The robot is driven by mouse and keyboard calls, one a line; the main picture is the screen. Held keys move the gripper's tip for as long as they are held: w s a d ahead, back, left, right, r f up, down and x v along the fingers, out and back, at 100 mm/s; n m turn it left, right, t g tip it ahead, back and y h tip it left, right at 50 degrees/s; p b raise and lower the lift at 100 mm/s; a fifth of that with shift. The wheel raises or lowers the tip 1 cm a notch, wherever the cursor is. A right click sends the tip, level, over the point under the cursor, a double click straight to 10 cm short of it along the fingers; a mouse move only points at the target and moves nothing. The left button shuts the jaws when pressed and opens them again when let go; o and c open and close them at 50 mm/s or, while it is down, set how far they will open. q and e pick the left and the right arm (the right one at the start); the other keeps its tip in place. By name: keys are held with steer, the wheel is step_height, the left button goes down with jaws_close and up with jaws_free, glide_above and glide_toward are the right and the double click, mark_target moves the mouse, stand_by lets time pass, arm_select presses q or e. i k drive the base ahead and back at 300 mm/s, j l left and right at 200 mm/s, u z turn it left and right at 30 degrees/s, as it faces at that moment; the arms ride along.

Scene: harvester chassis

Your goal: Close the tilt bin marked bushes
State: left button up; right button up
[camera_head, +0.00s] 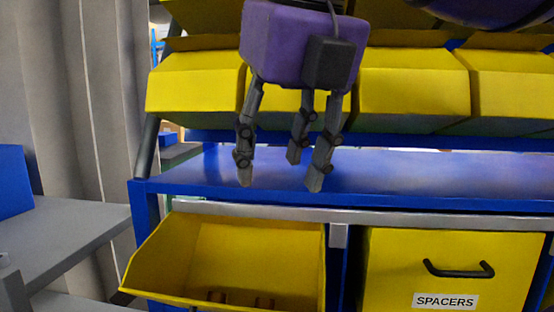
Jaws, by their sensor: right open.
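A yellow tilt bin (262,255) at the lower left is tipped open, its inside facing up. A few small brown parts lie at its bottom, cut by the picture's lower edge. Its front and any label are out of view, so I cannot read whether it is marked bushes. My right gripper (280,180), with a purple body and dark grey fingers, hangs above and behind the open bin's front, in front of the blue shelf. Its fingers point down, spread and empty. My left gripper is not in view.
A closed yellow bin labelled SPACERS (450,265) with a black handle sits to the right. A blue shelf (420,175) runs above the tilt bins. Yellow bins (412,85) line the rack above. A grey table (70,235) stands at the left.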

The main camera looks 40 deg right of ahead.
mark_target(188, 256)
steer(key=k, duration=1)
